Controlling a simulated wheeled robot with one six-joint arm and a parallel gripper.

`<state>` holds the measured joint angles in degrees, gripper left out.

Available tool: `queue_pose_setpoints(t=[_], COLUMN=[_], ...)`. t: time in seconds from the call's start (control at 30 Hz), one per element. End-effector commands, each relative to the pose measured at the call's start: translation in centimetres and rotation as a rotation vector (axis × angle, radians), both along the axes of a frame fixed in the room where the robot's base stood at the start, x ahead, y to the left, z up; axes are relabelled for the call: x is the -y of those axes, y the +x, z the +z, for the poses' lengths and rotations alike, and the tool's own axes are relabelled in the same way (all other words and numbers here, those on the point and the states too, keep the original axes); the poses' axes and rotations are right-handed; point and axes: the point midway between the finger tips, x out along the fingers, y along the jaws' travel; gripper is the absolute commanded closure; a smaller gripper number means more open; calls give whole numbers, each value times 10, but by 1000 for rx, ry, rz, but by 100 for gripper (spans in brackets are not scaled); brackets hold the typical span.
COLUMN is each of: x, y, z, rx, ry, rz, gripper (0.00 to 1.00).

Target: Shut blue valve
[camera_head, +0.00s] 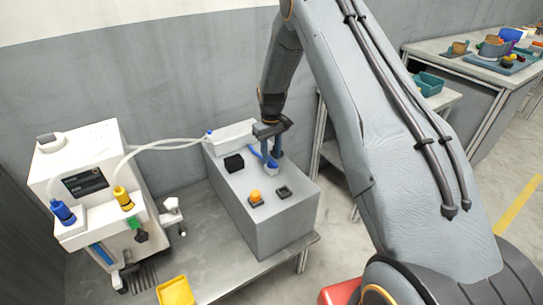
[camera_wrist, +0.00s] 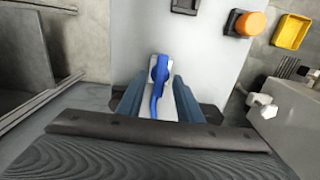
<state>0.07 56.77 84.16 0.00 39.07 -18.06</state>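The blue valve (camera_wrist: 159,70) has a rounded head and a curved lever. In the wrist view it sits on a pale base between my gripper's two fingers, with the lever pointing down the picture. My gripper (camera_wrist: 157,100) is open, with a finger on each side of the lever and visible gaps between them. In the head view my gripper (camera_head: 268,143) points down over the blue valve (camera_head: 271,163) at the back right of the grey box (camera_head: 285,220). The fingers partly hide the valve there.
An orange button (camera_head: 256,196), a dark square fitting (camera_head: 284,191) and a black block (camera_head: 234,163) sit on the box. A white machine (camera_head: 88,165) with hoses stands left. A yellow tray (camera_head: 175,291) lies in front. A cluttered table (camera_head: 450,47) stands back right.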

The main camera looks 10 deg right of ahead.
Motion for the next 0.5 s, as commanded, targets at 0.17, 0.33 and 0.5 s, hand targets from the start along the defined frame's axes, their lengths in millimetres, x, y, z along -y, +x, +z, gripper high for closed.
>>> queue_pose_setpoints(t=[0.17, 0.33, 0.5], x=[0, 0, 0], y=[0, 0, 0], z=[-11, -12, -12], rx=[0, 1, 0], ry=[0, 0, 0], rz=[0, 0, 0], gripper=[67, 67, 81])
